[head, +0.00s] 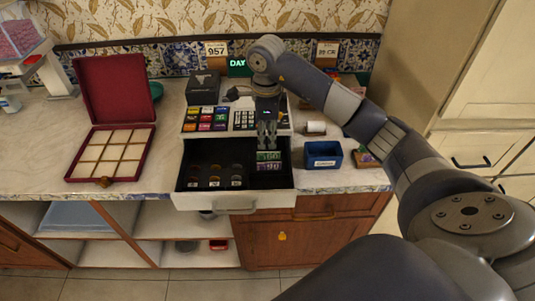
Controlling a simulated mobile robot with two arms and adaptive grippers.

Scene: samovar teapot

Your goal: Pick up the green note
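The green note (269,156) lies in the right part of the open black cash drawer (207,158), at the back of its note section. A purple-grey note (269,167) lies just in front of it. My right gripper (267,142) points down over the drawer's back edge, just behind and above the green note. Its two fingers show small and dark; whether they are open or shut is unclear, and so is any contact with the note. My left gripper is not in view.
The register keys (207,118) stand right behind the drawer. Coins (214,181) lie in the drawer's left part. A blue bin (323,154) and a paper roll (316,128) stand to the right. An open red box (113,144) is at the left, with bare counter between.

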